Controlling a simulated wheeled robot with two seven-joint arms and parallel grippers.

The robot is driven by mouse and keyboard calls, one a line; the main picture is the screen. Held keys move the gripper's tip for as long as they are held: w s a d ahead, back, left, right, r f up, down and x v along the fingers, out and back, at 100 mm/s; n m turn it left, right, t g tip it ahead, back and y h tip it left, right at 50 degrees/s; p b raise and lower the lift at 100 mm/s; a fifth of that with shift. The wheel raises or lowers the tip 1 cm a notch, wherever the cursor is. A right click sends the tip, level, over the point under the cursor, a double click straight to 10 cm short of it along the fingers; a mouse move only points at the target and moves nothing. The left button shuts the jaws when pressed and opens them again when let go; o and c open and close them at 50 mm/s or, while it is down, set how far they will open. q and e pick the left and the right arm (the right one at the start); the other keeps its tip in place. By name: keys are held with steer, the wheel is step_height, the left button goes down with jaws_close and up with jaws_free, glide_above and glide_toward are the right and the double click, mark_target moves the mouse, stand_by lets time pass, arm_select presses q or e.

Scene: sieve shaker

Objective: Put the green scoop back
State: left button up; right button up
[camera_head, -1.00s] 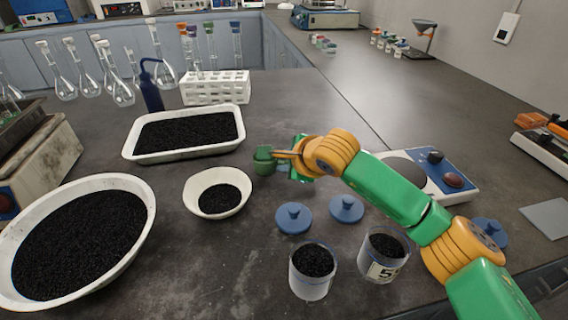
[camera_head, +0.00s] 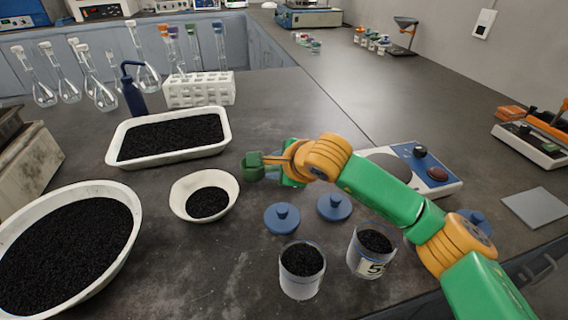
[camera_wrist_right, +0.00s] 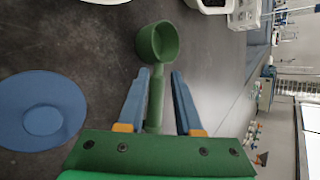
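The green scoop (camera_head: 253,166) is on the dark bench right of the small white bowl, its cup facing away from my right gripper. In the right wrist view the scoop's round cup (camera_wrist_right: 158,42) lies beyond the fingertips, and its handle runs back between the fingers. My right gripper (camera_wrist_right: 161,74) has its two blue fingers apart around the handle; there is a gap on the right side, and the handle lies close to the left finger. In the head view my right gripper (camera_head: 274,168) is partly hidden by its wrist. My left gripper is not in view.
The small bowl (camera_head: 176,203), a large bowl (camera_head: 133,235) and a tray (camera_head: 222,143) hold black grains.

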steer(key=v, duration=0.9)
steer(key=shift+s+d+r+b, duration=0.15)
steer(key=shift+s+r+b, duration=0.15)
steer(key=shift+b, duration=0.1)
steer(key=shift+r, duration=0.1)
